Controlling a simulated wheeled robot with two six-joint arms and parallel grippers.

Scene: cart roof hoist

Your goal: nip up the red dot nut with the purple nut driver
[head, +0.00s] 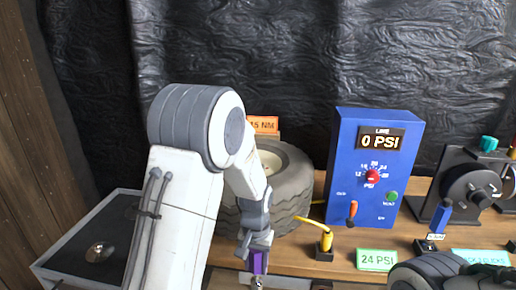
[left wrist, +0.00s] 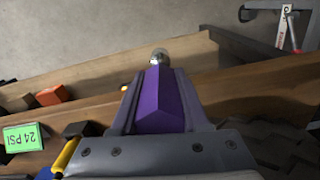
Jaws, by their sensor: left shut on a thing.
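My left gripper (head: 258,252) is shut on the purple nut driver (head: 259,263), at the bottom of the head view in front of the shelf. In the left wrist view the purple handle (left wrist: 162,100) sits between both fingers of my left gripper (left wrist: 160,105), with a round metal end (left wrist: 159,56) beyond it. I cannot make out the red dot nut in either view. My right gripper is not in view.
A blue gauge box (head: 345,150) reading 0 PSI stands right of the tyre. A yellow fitting (head: 326,241) and a green 24 PSI sign (head: 377,260) are at the shelf front. A black reel (head: 465,190) is at right, and a dark tray (head: 75,245) at lower left.

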